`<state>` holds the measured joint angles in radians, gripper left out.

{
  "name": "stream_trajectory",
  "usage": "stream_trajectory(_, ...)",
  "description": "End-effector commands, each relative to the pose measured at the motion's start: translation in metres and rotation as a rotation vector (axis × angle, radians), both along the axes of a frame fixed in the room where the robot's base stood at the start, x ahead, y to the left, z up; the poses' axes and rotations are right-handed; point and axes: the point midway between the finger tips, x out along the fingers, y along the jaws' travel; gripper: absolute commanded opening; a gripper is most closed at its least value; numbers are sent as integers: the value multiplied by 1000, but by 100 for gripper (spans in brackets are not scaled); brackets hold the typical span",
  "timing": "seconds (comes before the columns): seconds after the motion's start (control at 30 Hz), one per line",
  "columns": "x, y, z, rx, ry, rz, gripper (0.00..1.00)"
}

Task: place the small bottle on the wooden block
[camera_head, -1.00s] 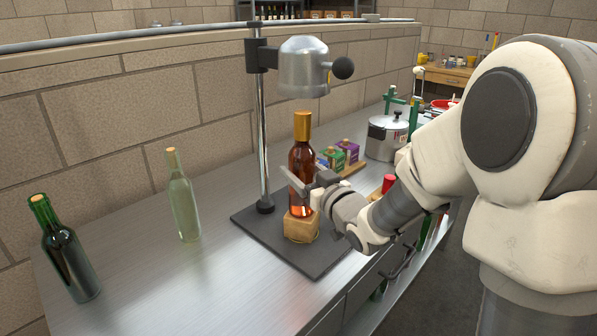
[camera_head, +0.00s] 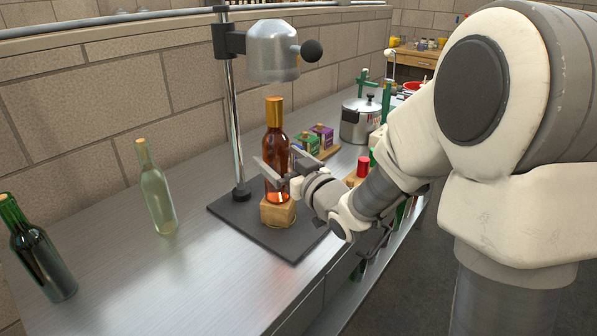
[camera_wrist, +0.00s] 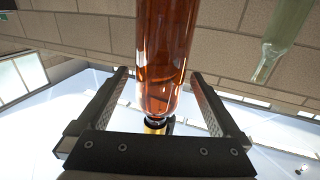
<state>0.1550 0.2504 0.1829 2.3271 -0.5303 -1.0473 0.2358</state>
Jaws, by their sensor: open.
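The small bottle (camera_head: 275,145) is amber with a gold top. In the head view it stands upright on the small wooden block (camera_head: 277,213), which sits on a dark base plate below a metal press head. My gripper (camera_head: 273,155) is open at the bottle's lower half, with its fingers to either side. In the wrist view the bottle (camera_wrist: 167,45) appears upside down between the two spread fingers of my gripper (camera_wrist: 162,88), with clear gaps on both sides. The block does not show clearly there.
The press stand has a pole (camera_head: 233,120) and head (camera_head: 272,52) close above the bottle. A clear bottle (camera_head: 157,190) and a dark green bottle (camera_head: 42,255) stand at left. Small boxes (camera_head: 307,143) and a metal pot (camera_head: 357,120) are behind.

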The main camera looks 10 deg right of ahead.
Motion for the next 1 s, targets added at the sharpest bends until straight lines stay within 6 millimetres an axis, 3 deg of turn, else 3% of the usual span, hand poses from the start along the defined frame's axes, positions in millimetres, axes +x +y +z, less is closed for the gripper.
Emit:
stream_trajectory(0.3,-68,-36,1,0,1,-5,100)
stream_trajectory(1.0,-92,-47,0,0,1,-1,100)
